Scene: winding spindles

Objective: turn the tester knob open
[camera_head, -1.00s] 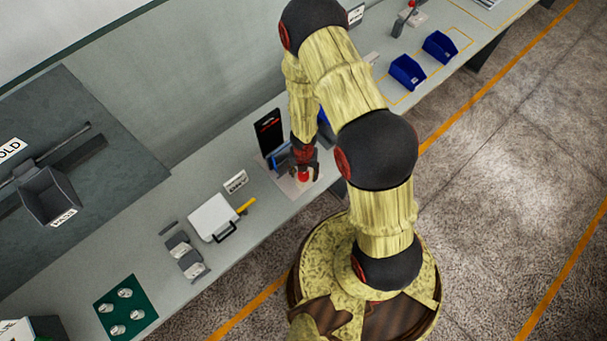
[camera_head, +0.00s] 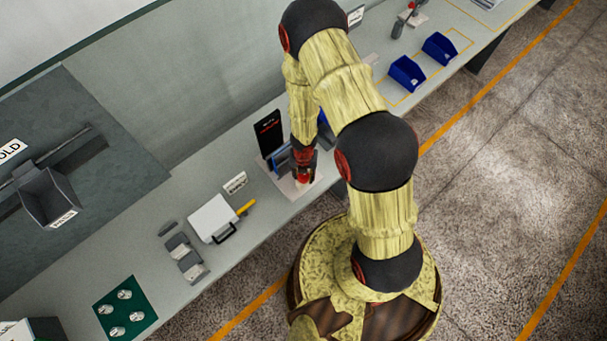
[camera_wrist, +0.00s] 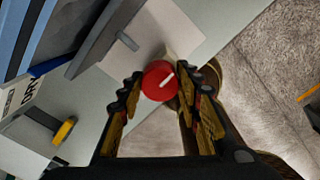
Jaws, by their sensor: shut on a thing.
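In the head view the red knob (camera_head: 304,178) shows small beneath my gripper, on a pale plate at the bench's front edge. My gripper (camera_wrist: 155,85) is shut on the knob, with one finger on its left side and one on its right. In the head view my gripper (camera_head: 304,168) points down over the plate (camera_head: 283,185). The base of the knob is mostly hidden.
A black panel (camera_head: 268,133) and a blue part stand behind the knob. Left of it on the bench are a white sign (camera_head: 235,183), a white box (camera_head: 211,218) with a yellow piece, and a green mat (camera_head: 126,308). Blue bins (camera_head: 407,72) stand farther right.

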